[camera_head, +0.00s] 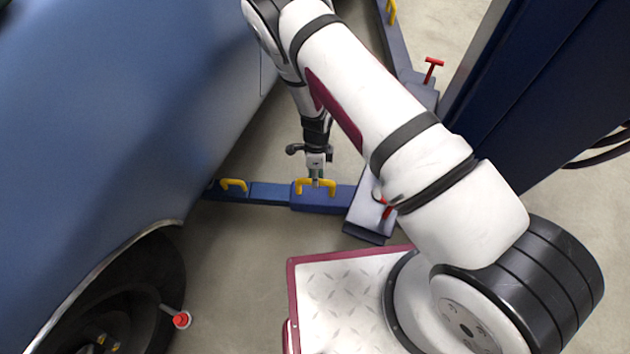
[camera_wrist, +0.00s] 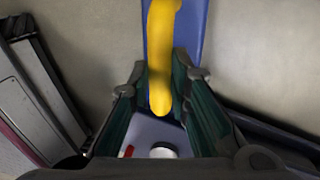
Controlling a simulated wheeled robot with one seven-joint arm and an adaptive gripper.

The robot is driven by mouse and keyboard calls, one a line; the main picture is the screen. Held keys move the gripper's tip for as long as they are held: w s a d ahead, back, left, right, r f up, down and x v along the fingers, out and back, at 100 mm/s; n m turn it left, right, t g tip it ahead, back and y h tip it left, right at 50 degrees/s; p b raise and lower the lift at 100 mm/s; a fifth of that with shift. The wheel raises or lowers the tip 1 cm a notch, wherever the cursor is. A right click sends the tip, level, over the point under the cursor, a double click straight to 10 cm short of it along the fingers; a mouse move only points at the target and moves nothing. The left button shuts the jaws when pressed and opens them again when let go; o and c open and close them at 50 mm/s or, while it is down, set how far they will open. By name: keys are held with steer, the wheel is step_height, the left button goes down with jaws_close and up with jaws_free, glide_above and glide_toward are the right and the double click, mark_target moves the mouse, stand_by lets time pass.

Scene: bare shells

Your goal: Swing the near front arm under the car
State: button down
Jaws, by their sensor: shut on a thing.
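The near front arm (camera_head: 270,194) is a low blue lift arm lying just above the floor, running left from its pivot base toward the car (camera_head: 130,110). Its left end meets the car's lower edge in the picture; I cannot tell how far beneath it reaches. My gripper (camera_head: 316,180) is shut on the right handle from above. In the wrist view the yellow handle (camera_wrist: 160,55) runs between the fingers (camera_wrist: 160,95), over the blue arm (camera_wrist: 198,30).
A dark blue post (camera_head: 550,90) stands at the right. A second blue arm (camera_head: 393,40) with a yellow handle runs toward the back. Red T-shaped pins (camera_head: 433,66) stand at the pivots. A wheel (camera_head: 130,290) is at lower left. The floor (camera_head: 240,245) before the arm is clear.

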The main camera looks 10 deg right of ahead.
steer(key=shift+w, duration=0.3)
steer(key=shift+w, duration=0.1)
steer(key=c, duration=1.5)
jaws_free()
steer(key=r, duration=0.4)
steer(key=w+r, duration=0.1)
steer(key=r, duration=0.3)
steer(key=w+r, duration=0.1)
steer(key=r, duration=0.2)
steer(key=shift+d+r, duration=0.3)
steer(key=shift+r, duration=0.1)
steer(key=shift+r, duration=0.1)
